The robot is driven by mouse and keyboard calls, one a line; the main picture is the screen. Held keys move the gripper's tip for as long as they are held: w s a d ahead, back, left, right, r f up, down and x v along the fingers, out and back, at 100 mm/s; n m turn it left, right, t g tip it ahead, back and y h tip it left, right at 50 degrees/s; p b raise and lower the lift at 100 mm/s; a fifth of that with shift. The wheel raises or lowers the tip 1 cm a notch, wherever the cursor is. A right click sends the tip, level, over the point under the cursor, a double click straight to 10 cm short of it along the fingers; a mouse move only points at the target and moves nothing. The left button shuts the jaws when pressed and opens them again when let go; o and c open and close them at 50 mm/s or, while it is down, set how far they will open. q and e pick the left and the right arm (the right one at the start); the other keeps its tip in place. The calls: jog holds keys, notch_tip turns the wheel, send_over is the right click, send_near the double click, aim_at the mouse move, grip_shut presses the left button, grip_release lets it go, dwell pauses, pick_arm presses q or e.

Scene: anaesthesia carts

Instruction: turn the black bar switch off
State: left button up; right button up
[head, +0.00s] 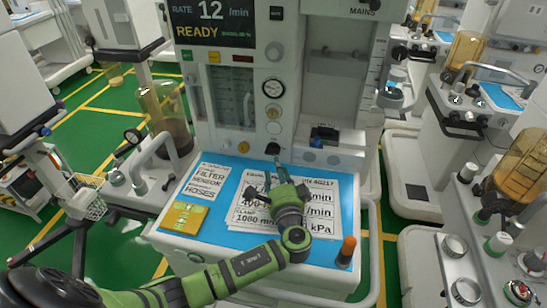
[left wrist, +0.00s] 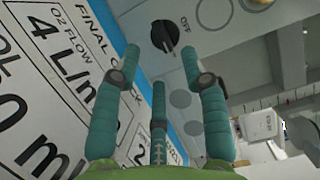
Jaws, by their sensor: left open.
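The black bar switch (head: 272,149) is a round black knob on the lower front panel of the cart. In the left wrist view the switch (left wrist: 165,37) shows a raised bar, with a printed OFF label just to its right. My left gripper (head: 273,168) has green-teal fingers and points at the panel just below the switch. In the left wrist view the gripper fingers (left wrist: 164,75) are spread apart with nothing between them. The switch lies beyond the fingertips and looks apart from them. My right gripper is out of view.
The cart's blue work surface (head: 225,222) holds printed sheets (head: 245,215), a yellow pad (head: 184,217) and an orange-capped dark cylinder (head: 346,252). A dial gauge (head: 272,88) sits above the switch. A dark device (head: 322,135) stands right of it. More carts stand on both sides.

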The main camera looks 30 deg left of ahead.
aim_at(273, 151)
pick_arm(q)
jog(key=x, duration=0.5)
jog(key=shift+w+a, duration=0.2)
jog(key=shift+w+a+p, duration=0.1)
jog(key=shift+w+p, duration=0.05)
jog(key=shift+p, duration=0.15)
grip_shut()
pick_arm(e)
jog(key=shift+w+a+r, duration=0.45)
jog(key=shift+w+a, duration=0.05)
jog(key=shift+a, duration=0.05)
